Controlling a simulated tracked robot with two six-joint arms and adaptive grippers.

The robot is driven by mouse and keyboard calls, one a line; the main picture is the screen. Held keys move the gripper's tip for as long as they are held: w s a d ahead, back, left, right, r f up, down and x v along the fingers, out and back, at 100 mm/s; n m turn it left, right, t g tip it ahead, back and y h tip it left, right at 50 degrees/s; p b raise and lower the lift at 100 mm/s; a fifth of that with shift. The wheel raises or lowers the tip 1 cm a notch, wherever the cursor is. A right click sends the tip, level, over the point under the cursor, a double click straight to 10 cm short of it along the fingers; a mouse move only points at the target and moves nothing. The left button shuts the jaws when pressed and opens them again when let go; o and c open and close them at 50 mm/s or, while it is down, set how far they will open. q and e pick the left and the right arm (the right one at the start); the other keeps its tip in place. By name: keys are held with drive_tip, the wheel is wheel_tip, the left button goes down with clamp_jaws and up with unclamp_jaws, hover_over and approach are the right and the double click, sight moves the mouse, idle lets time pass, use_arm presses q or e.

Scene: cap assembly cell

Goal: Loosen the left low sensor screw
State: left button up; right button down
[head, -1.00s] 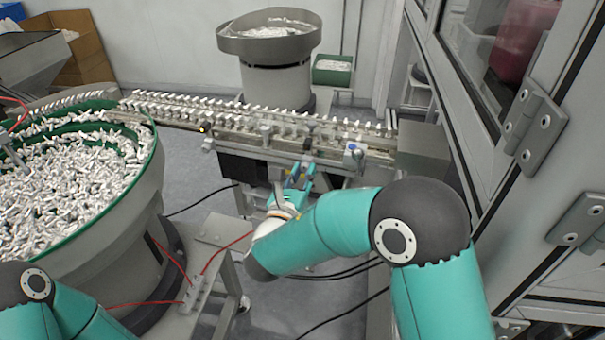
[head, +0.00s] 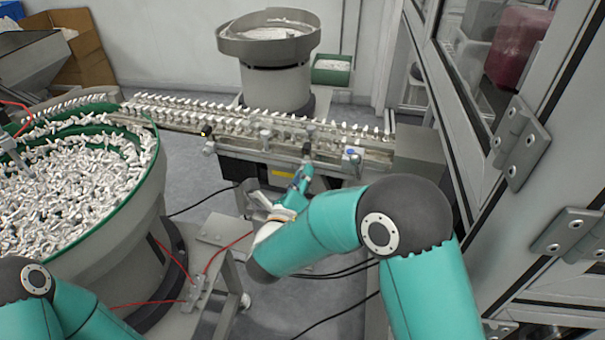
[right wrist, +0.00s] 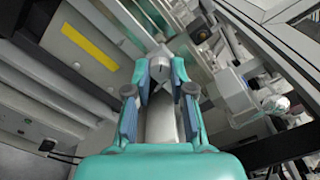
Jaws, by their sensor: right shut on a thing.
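In the right wrist view, a small grey round screw knob (right wrist: 158,67), which I take for the left low sensor screw, sits between the fingertips of my right gripper (right wrist: 160,76). The gripper is shut on it, one finger on each side. In the head view, my right gripper (head: 303,172) reaches the front side of the linear feed rail (head: 232,140), below its row of white caps. There the screw is too small and covered to make out. My left gripper is outside both views; only part of the left arm shows at the lower left.
A yellow label (head: 283,172) is on the rail's front, left of the gripper. Sensor fittings (head: 352,157) stand close on its right. A green-rimmed bowl of white caps (head: 70,190) fills the left. A machine door frame (head: 480,190) stands at right.

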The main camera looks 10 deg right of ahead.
drive_tip(key=shift+s+f+n+p, duration=0.15)
drive_tip(key=shift+n+p, duration=1.65)
drive_tip(key=shift+n, duration=2.3)
drive_tip(key=shift+w+f+n+p, duration=0.1)
drive_tip(key=shift+n+p, duration=1.65)
drive_tip(key=shift+n, duration=2.35)
drive_tip(key=shift+s, duration=0.1)
drive_tip(key=c, duration=1.2)
unclamp_jaws()
drive_tip(key=shift+o, duration=1)
drive_tip(key=shift+r, duration=0.15)
